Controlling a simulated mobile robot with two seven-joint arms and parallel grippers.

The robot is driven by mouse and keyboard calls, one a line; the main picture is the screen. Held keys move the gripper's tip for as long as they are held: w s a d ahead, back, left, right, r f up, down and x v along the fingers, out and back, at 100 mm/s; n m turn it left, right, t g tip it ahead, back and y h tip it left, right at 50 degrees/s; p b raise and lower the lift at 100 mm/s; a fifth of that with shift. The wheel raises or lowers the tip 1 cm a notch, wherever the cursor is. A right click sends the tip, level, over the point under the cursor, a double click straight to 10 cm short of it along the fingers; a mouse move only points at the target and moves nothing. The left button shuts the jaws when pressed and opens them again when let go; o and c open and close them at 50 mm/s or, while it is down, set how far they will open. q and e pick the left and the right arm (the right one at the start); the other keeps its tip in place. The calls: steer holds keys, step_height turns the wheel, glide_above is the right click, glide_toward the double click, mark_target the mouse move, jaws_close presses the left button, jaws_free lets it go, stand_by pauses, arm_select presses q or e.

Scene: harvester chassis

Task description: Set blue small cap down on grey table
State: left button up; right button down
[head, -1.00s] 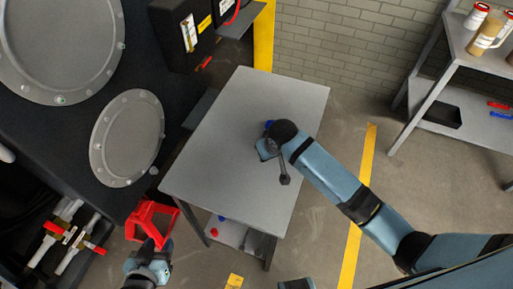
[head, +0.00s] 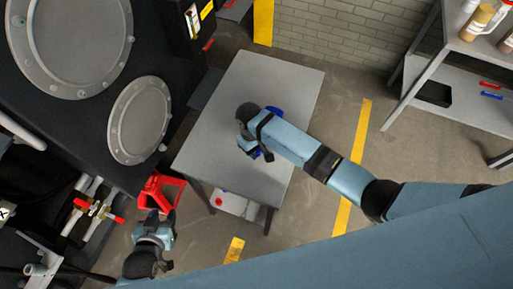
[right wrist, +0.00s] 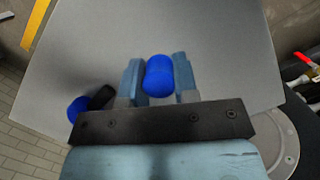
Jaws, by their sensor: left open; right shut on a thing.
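The blue small cap (right wrist: 160,76) sits between the two fingers of my right gripper (right wrist: 160,80) in the right wrist view. The gripper is shut on it over the grey table (right wrist: 225,40). In the head view my right gripper (head: 249,148) is above the middle of the grey table (head: 222,110), with a bit of blue (head: 258,153) showing at it. I cannot tell whether the cap touches the tabletop. My left gripper (head: 156,216) is open, low at the left, beside a red bracket-like part (head: 158,191).
A second blue object (right wrist: 77,108) is on the table beside my right gripper, partly hidden by a black part; it also shows behind my arm in the head view (head: 273,110). The dark chassis (head: 170,60) borders the table's left. A shelf (head: 425,70) stands right. The near tabletop is clear.

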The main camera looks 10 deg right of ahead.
steer(key=b, duration=0.2)
glide_above(257, 164)
steer(key=shift+w+f, duration=0.15)
steer(key=shift+f, duration=0.9)
steer(key=shift+w+f, duration=0.15)
steer(key=shift+f, duration=0.85)
steer(key=shift+b+x, duration=0.5)
steer(key=shift+x, duration=0.4)
steer(key=shift+w+a+f+b, duration=0.15)
steer(key=shift+f+b, duration=0.35)
steer(key=shift+f, duration=0.4)
steer(key=shift+f, duration=0.15)
